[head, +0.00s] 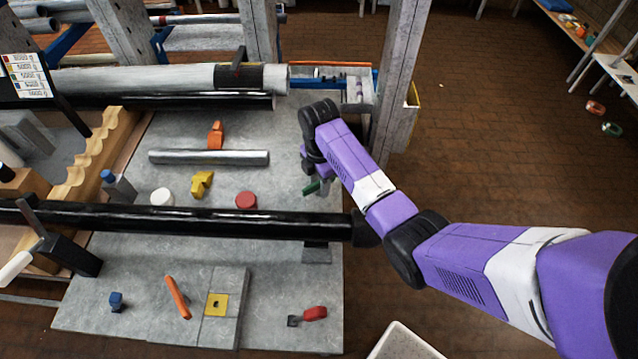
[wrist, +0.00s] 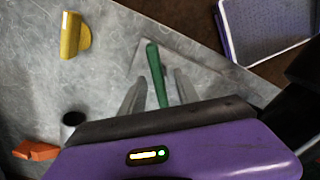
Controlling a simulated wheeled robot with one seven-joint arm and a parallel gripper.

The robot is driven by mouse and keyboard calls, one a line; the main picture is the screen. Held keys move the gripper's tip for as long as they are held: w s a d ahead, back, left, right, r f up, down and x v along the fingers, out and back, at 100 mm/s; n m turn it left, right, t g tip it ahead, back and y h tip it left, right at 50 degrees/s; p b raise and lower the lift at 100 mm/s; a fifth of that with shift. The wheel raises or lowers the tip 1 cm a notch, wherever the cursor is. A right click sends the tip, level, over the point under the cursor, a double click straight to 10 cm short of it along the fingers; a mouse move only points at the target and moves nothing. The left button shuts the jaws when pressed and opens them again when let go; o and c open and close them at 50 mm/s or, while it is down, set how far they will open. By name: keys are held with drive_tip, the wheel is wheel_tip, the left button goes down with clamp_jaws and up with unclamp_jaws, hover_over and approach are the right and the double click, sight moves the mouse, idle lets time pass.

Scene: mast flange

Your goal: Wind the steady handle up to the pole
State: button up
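A long black pole (head: 180,221) lies across the front half of the grey bench. A green handle (head: 312,187) is at my gripper (head: 316,182), beyond the pole's right end. In the wrist view the green handle (wrist: 155,72) stands between the two grey fingers of my gripper (wrist: 158,90), with a gap visible on each side. My gripper looks open and does not appear closed on it. The handle's lower end and mount are hidden by the gripper body. I cannot tell which part is named the steady.
A silver tube (head: 208,157), an orange piece (head: 216,135), a yellow piece (head: 202,184) and a red disc (head: 246,201) lie on the bench (head: 190,268). A grey upright post (head: 398,80) stands near my forearm. Larger pipes (head: 140,80) lie at the back.

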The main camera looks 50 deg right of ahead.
drive_tip(key=shift+r, duration=2.4)
drive_tip(key=shift+d, duration=0.1)
